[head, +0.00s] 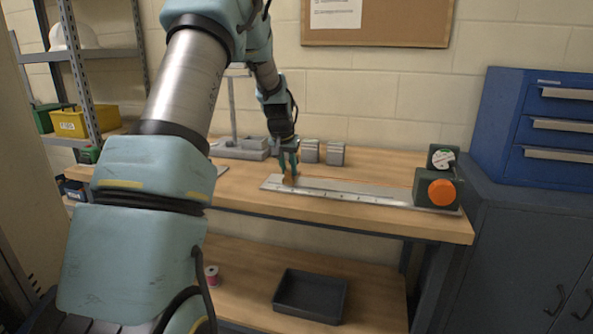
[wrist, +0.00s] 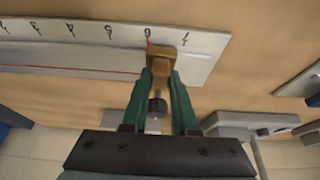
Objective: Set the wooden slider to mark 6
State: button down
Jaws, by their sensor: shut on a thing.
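The wooden slider (wrist: 159,66) sits on a pale metal rail (wrist: 60,57) with a numbered scale, which looks upside down in the wrist view. A small red mark at the slider's edge lies close to the 6; the slider's body is between 6 and 7. My gripper (wrist: 160,85) is shut on the slider, its green fingers on both sides of it. In the head view the slider (head: 290,181) is near the left end of the rail (head: 350,193), under my gripper (head: 289,170). The scale's numbers are too small to read there.
A dark box with an orange knob (head: 441,192) stands at the rail's right end. Grey blocks (head: 335,154) and a grey stand (head: 240,148) are behind the rail on the workbench (head: 400,222). A dark tray (head: 310,296) sits on the lower shelf.

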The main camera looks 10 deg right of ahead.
jog(key=shift+a, duration=0.1)
jog(key=c, duration=0.7)
grip_release()
jog(key=b+v, duration=0.2)
jog(key=v, duration=0.8)
jog(key=shift+r, duration=0.4)
jog(key=s+a+f+n+g, duration=0.1)
jog(key=s+a+f, duration=0.3)
jog(key=s, duration=0.5)
jog(key=s+a+f+n+y, duration=0.1)
jog(key=s+a+f, duration=0.2)
jog(key=s+a, duration=0.3)
jog(key=s+a+f+n+g, duration=0.1)
jog(key=s+a+f, duration=0.3)
jog(key=s, duration=0.9)
jog(key=shift+s+a+f+n+g+y, duration=0.15)
jog(key=shift+a+n+y, duration=0.05)
jog(key=shift+a, duration=0.3)
jog(key=shift+s+a+f+n+g+y, duration=0.15)
jog(key=shift+a+n+y, duration=0.05)
jog(key=shift+a, duration=0.25)
